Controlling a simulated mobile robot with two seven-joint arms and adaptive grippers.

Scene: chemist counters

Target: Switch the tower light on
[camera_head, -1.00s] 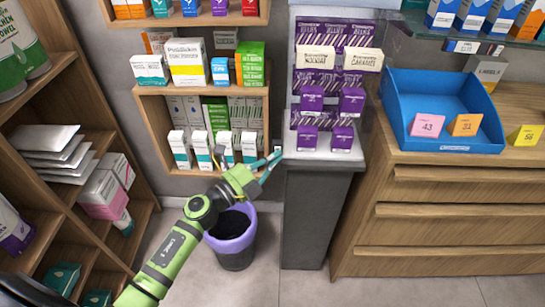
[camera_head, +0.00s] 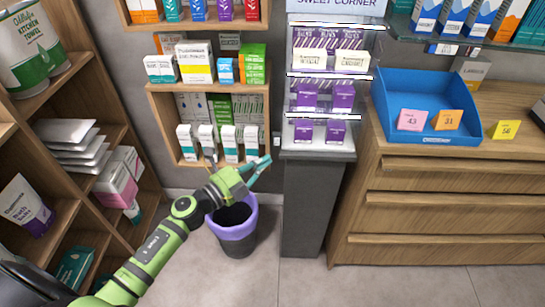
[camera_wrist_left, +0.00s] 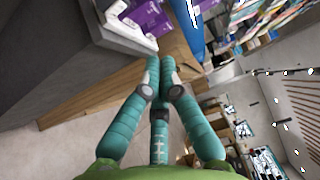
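The display tower (camera_head: 322,155), headed "SWEET CORNER", stands in the middle of the head view on a dark grey base. Bright white light strips (camera_head: 330,75) glow along its shelf edges. A small pale plate (camera_head: 277,141), perhaps a switch, shows at the tower's left side. My left gripper (camera_head: 262,162) is just below and left of this plate, with a small visible gap. In the left wrist view its teal fingers (camera_wrist_left: 159,62) come together at the tips with nothing between them. My right gripper is in neither view.
A purple-rimmed bin (camera_head: 233,238) stands on the floor below my left gripper. Wall shelves with boxes (camera_head: 206,88) are behind it. A wooden drawer counter with a blue tray (camera_head: 430,95) stands to the right. A product rack (camera_head: 75,190) lines the left.

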